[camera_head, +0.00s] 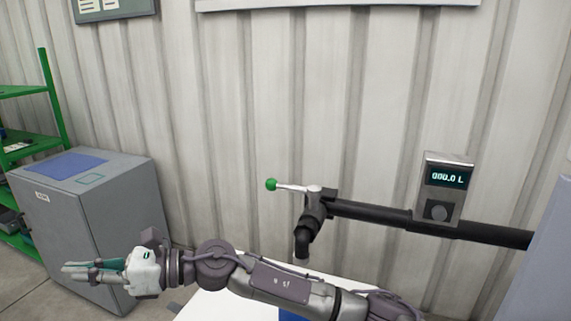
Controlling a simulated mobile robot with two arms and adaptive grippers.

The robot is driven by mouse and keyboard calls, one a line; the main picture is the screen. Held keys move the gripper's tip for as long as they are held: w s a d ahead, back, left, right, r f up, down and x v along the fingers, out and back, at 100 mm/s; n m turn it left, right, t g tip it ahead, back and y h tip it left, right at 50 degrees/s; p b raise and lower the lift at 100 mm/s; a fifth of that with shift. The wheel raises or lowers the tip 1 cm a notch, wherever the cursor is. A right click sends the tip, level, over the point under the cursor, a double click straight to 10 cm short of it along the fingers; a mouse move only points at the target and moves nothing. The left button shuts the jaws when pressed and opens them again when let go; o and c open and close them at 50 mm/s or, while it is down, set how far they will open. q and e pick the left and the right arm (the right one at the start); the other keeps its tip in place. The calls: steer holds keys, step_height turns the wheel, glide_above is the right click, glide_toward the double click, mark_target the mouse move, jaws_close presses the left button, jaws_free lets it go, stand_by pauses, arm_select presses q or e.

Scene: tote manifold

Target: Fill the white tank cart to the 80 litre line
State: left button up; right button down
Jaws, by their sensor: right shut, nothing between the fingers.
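A white surface (222,303), which looks like the white tank cart, shows at the bottom edge; my right arm hides much of it and no litre line shows. A black pipe (370,211) ends in a downturned spout (302,240) above the white surface. A valve lever with a green ball (271,184) points left from the pipe's end. A meter (447,187) on the pipe reads 000.0 L. My right gripper (82,270) is shut and empty at the lower left, in front of the grey cabinet, well away from the lever. My left gripper is out of view.
A grey cabinet (95,205) with a blue top panel stands at the left, beside a green shelf rack (48,85). A corrugated wall (230,110) stands behind the pipe. A pale bluish surface (548,260) fills the right edge. The space around the lever is clear.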

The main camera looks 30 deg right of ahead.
steer(key=w+d+n+g+h+p, duration=0.2)
steer(key=w+d+n+h, duration=0.4)
steer(key=d+n+h, duration=0.65)
step_height(320, 180, up, 16)
steer(key=t+h+p, duration=0.1)
steer(key=h+p, duration=0.1)
steer(key=h, duration=0.8)
glide_above(293, 188)
steer(key=w, duration=0.3)
steer(key=w+p+x, duration=0.1)
steer(key=p+x, duration=0.1)
steer(key=x, duration=0.8)
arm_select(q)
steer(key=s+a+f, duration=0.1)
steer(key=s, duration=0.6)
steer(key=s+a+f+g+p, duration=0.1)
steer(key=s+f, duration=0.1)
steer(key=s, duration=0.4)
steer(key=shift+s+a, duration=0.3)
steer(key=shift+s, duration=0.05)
arm_select(e)
steer(key=shift+m, duration=0.25)
steer(key=s+a, duration=0.2)
steer(key=s, duration=0.1)
steer(key=shift+a+f, duration=0.3)
steer(key=shift+a, duration=0.1)
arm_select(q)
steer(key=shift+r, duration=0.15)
arm_select(e)
steer(key=shift+w, duration=0.1)
